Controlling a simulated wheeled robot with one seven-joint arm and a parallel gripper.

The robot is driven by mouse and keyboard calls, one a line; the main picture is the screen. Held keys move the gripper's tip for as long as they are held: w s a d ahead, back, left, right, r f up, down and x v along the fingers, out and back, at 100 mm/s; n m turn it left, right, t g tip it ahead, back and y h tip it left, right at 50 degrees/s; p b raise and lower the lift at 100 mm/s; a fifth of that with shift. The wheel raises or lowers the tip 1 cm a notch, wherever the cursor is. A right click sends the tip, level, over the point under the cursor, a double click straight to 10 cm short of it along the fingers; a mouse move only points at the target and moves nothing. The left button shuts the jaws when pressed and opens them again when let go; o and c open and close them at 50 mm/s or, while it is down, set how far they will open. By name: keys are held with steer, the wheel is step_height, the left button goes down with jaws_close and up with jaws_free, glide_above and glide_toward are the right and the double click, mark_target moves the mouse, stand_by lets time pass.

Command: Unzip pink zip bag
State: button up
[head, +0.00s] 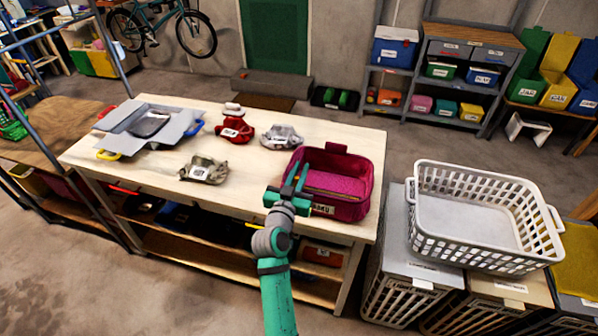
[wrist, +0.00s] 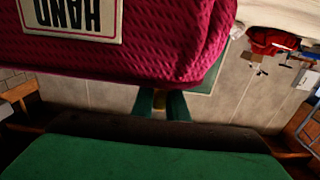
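The pink zip bag (head: 352,210) stands near the right front edge of the wooden table, with a lighter pink textured panel inside its dark rim. I cannot tell how far its zip is open. My gripper (head: 296,178) is at the bag's left front side, partly in front of it. In the wrist view the bag (wrist: 165,60) fills the top, with an upside-down label reading HAND. The two green fingertips (wrist: 160,104) show just below it, a narrow gap apart. A small tan bit shows between them; I cannot tell whether they grip it.
The table (head: 240,170) also holds a grey open case (head: 150,122), a red pouch (head: 235,130), a grey pouch (head: 282,136) and a camouflage pouch (head: 203,170). A white laundry basket (head: 480,215) stands to the right on bins. The table's front middle is clear.

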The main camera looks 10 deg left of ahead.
steer(key=o, duration=0.3)
steer(key=s, duration=1.1)
steer(key=shift+a, duration=0.25)
